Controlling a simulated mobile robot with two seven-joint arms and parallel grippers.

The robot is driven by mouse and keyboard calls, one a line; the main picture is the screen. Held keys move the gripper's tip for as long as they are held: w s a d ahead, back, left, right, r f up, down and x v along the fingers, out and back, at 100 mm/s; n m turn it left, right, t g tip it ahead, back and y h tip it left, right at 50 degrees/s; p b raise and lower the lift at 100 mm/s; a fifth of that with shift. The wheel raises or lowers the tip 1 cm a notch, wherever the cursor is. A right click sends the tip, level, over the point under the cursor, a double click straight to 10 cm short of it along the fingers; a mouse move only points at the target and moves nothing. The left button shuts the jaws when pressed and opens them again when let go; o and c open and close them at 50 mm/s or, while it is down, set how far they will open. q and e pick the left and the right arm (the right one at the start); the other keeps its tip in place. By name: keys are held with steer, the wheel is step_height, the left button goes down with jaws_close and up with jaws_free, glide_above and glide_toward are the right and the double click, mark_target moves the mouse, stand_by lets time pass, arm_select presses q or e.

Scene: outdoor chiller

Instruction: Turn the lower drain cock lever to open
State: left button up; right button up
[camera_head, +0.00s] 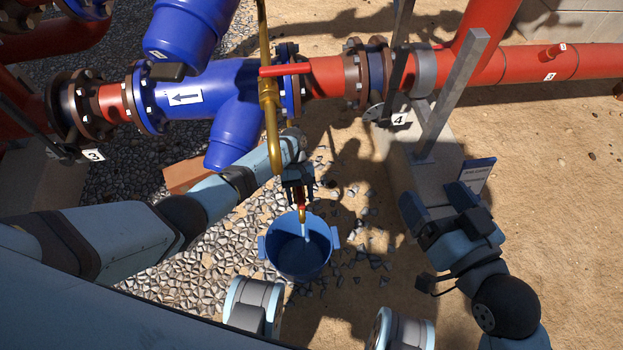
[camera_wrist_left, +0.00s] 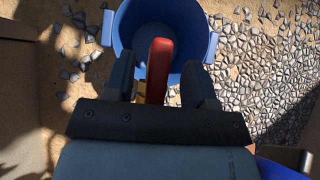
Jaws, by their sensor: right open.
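The lower drain cock (camera_head: 302,214) is a small brass fitting with a red lever, above a blue bucket (camera_head: 268,262). A pale streak, apparently water, runs from its outlet into the bucket. My left gripper (camera_head: 299,178) is at the cock, partly hidden behind the brass pipe. In the left wrist view the red lever (camera_wrist_left: 158,70) stands between the two fingers of my left gripper (camera_wrist_left: 160,80), with a visible gap on each side. The bucket (camera_wrist_left: 210,48) lies beyond it. My right gripper (camera_head: 440,212) is open and empty at the right, away from the cock.
A brass pipe (camera_head: 272,140) with an upper red lever (camera_head: 287,70) hangs in front of my left arm. A blue strainer body (camera_head: 225,95) and red pipes (camera_head: 480,72) cross the back. A grey post (camera_head: 455,90) on a concrete plinth stands near my right gripper. Gravel surrounds the bucket.

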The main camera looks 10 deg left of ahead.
arm_select(q)
steer(key=o, duration=0.5)
steer(key=shift+d, duration=0.1)
steer(key=shift+c, duration=0.2)
steer(key=shift+p+v, duration=1.25)
steer(key=shift+v, duration=2.35)
arm_select(e)
step_height(320, 180, up, 2)
steer(key=shift+r, duration=0.25)
arm_select(q)
steer(key=shift+w+r, duration=0.25)
steer(key=shift+r, duration=0.15)
steer(key=p+v, duration=0.2)
steer(key=v, duration=0.9)
steer(key=shift+a, duration=0.2)
arm_select(e)
steer(key=s+d+f+m+h, duration=0.1)
steer(key=d+f+h, duration=0.2)
steer(key=f, duration=0.7)
steer(key=shift+d+f+g+h, duration=0.2)
steer(key=shift+d+g+h, duration=0.1)
steer(key=shift+d, duration=0.6)
